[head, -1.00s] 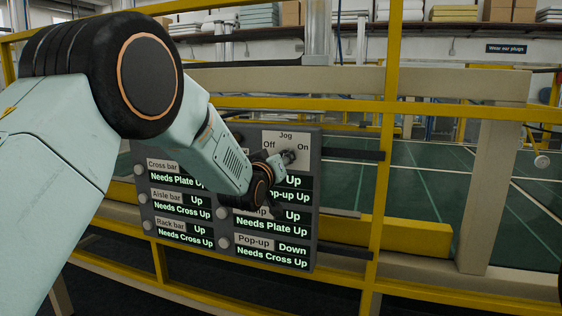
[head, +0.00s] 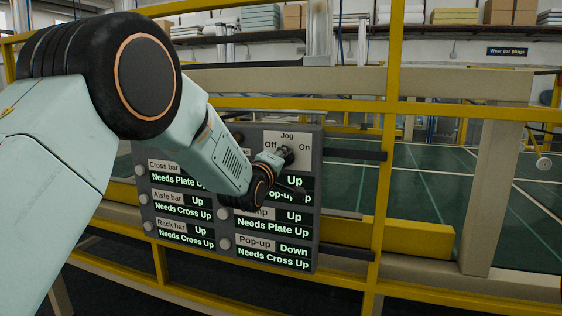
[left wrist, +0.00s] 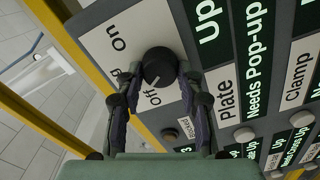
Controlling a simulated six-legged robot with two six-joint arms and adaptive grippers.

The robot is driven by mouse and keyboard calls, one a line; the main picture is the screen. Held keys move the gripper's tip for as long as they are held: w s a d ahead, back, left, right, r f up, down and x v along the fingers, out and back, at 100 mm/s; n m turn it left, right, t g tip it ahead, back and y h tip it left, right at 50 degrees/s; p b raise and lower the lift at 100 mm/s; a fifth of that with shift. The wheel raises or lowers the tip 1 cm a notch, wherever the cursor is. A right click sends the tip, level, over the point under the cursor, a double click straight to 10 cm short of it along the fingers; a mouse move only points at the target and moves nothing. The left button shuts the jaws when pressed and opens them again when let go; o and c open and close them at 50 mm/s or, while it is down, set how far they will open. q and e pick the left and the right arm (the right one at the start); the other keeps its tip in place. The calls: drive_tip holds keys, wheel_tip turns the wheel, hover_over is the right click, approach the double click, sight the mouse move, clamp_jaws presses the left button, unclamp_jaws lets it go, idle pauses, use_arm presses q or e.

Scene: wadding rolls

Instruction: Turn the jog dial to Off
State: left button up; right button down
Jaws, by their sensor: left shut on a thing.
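The jog dial is a round black knob (left wrist: 158,66) on a pale plate marked Off and On, shown close in the left wrist view. Its white mark points toward the word Off (left wrist: 155,97). My left gripper (left wrist: 161,80) is shut on the dial, with one finger on each side of it. In the head view my left gripper (head: 278,157) reaches the dial (head: 288,151) at the top right of the grey control panel (head: 316,142) and partly covers it. My right gripper is in neither view.
Lit labels and several small round buttons (head: 224,243) lie below and left of the dial. A yellow upright post (head: 385,170) stands just right of the panel, and a yellow rail (head: 300,104) runs above it. A green-floored area lies behind.

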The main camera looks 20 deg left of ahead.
use_arm(q)
drive_tip(key=shift+r+n, duration=0.2)
drive_tip(key=shift+n, duration=0.2)
drive_tip(key=o, duration=1.2)
drive_tip(key=shift+w+f, duration=0.15)
drive_tip(key=shift+f, duration=0.05)
drive_tip(key=shift+c, duration=0.2)
drive_tip(key=shift+s, duration=0.2)
drive_tip(key=s, duration=1.1)
drive_tip(key=shift+s+a, duration=0.15)
drive_tip(key=shift+s, duration=0.25)
